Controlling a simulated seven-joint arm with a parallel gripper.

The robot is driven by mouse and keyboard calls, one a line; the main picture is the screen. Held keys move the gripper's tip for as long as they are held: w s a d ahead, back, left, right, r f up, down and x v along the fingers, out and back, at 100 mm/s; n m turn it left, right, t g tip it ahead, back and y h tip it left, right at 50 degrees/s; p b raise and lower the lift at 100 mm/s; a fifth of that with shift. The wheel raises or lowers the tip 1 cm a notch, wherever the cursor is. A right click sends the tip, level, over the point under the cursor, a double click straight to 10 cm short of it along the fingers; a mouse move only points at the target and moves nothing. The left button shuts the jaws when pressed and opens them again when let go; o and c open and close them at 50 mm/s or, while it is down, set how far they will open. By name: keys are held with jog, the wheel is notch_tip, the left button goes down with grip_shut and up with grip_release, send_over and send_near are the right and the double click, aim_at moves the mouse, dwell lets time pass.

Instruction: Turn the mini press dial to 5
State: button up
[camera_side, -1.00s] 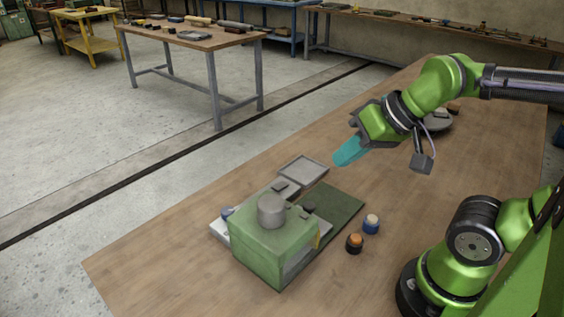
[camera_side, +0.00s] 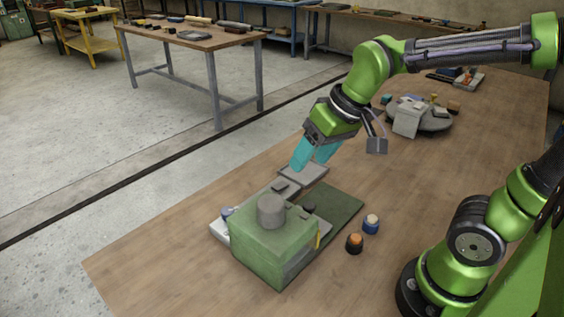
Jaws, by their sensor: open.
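The mini press is a green box (camera_side: 272,258) on a dark green mat (camera_side: 343,209) on the wooden table. A grey round dial (camera_side: 271,210) stands up from its top face. Any number on the dial is too small to read. Smaller dark parts (camera_side: 308,208) sit on the top beside it. My gripper (camera_side: 313,161), with teal fingers, is open and empty. It is tilted down above and behind the press in the picture, apart from the dial.
A grey flat tray (camera_side: 304,174) lies behind the press, below my fingers. A small orange-topped jar (camera_side: 354,243) and a blue jar (camera_side: 371,224) stand right of the press. A round grey stand (camera_side: 432,121) with several items is farther back.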

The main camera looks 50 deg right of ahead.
aim_at(227, 210)
jog(key=w+a+f+n+g+h, duration=0.15)
jog(key=w+a+n, duration=0.25)
jog(key=w+n, duration=0.4)
jog(key=w+a+f+n+g+h, duration=0.1)
jog(key=w+a+f+n+g, duration=0.2)
jog(key=w+n, duration=0.55)
jog(key=shift+m+y, duration=0.25)
jog(key=shift+m, duration=0.7)
jog(key=f, duration=0.5)
jog(key=w+f, duration=0.1)
jog(key=f, duration=0.4)
jog(key=w+f, duration=0.1)
jog(key=f, duration=0.3)
jog(key=shift+a+f, duration=0.4)
jog(key=c, duration=1)
jog(key=shift+c, duration=0.2)
